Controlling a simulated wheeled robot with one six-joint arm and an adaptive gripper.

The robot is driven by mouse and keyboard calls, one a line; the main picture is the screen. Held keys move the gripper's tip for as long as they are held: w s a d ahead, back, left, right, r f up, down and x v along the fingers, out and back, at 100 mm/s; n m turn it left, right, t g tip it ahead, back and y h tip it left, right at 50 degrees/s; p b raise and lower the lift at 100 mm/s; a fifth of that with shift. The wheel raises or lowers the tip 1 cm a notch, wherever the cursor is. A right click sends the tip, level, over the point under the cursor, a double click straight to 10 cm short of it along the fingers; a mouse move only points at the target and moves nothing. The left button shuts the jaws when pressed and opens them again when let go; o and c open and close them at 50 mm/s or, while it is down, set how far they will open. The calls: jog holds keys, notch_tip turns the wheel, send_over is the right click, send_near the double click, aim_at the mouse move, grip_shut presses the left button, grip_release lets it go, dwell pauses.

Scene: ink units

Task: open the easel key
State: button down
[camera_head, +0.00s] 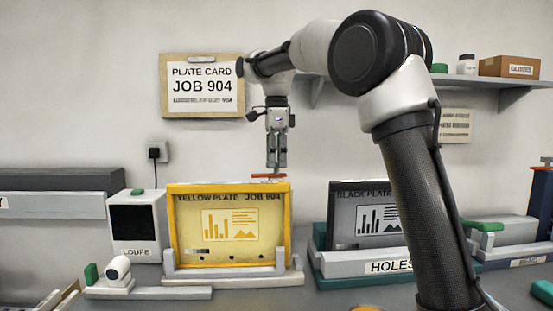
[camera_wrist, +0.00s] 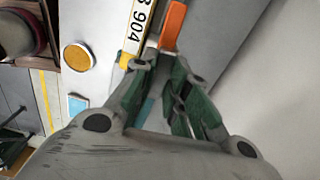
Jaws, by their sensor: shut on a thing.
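The easel key is a short orange-red bar (camera_head: 268,176) at the top edge of the yellow plate (camera_head: 190,240), which stands upright on a light grey easel base (camera_head: 225,273). In the wrist view the orange bar (camera_wrist: 174,24) runs from between my fingertips toward the top of the picture. My gripper (camera_head: 276,166) points straight down and is shut on the key. It also shows in the wrist view (camera_wrist: 165,68), where the fingers hide the near part of the key.
A black plate (camera_head: 345,225) stands right of the yellow one, behind a block marked HOLES (camera_head: 380,267). A LOUPE box (camera_head: 133,238) stands to the left. My arm hides part of the right side.

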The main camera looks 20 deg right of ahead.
jog(key=shift+m, duration=0.5)
jog(key=c, duration=1.4)
grip_release()
notch_tip(320, 180, up, 12)
